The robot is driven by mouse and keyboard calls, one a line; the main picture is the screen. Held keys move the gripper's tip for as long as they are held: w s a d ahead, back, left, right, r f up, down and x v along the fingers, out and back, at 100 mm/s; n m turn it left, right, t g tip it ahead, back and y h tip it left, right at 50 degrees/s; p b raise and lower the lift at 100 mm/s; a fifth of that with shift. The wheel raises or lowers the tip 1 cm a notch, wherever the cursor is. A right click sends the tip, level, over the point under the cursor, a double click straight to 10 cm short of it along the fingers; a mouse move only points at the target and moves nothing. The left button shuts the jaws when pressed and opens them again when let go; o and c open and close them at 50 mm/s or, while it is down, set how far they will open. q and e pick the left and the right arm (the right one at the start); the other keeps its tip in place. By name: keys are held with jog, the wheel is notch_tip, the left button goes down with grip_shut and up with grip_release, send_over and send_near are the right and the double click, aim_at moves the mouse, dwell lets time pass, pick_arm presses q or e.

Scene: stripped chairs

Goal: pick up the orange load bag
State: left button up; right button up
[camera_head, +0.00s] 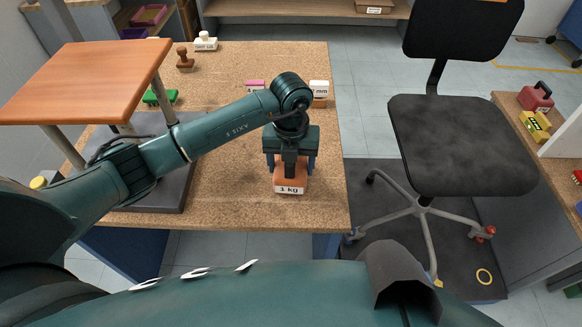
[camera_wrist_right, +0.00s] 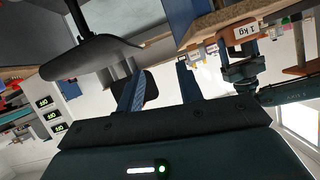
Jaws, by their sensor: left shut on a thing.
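The orange load bag (camera_head: 291,184) with a white "1 kg" label is at the front right part of the cork-topped table (camera_head: 230,205). My left gripper (camera_head: 290,166) reaches down over it from above and is shut on it, hiding much of its top. Whether the bag touches the table I cannot tell. The bag's label (camera_wrist_right: 247,31) also shows at the top right of the right wrist view, beside my left gripper (camera_wrist_right: 240,70). My right gripper (camera_wrist_right: 158,82) shows only in that view, with its fingers apart and nothing between them.
An orange board on a stand (camera_head: 85,80) is on the left. A brown stamp (camera_head: 184,58), a green item (camera_head: 160,97), a pink block (camera_head: 255,86) and a white-labelled block (camera_head: 319,88) lie behind the bag. A black chair (camera_head: 460,145) stands right of the table.

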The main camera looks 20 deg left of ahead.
pick_arm(q)
jog(key=c, duration=0.4)
jog(key=shift+w+r, duration=0.1)
jog(key=shift+r, duration=0.1)
jog(key=shift+c, duration=0.3)
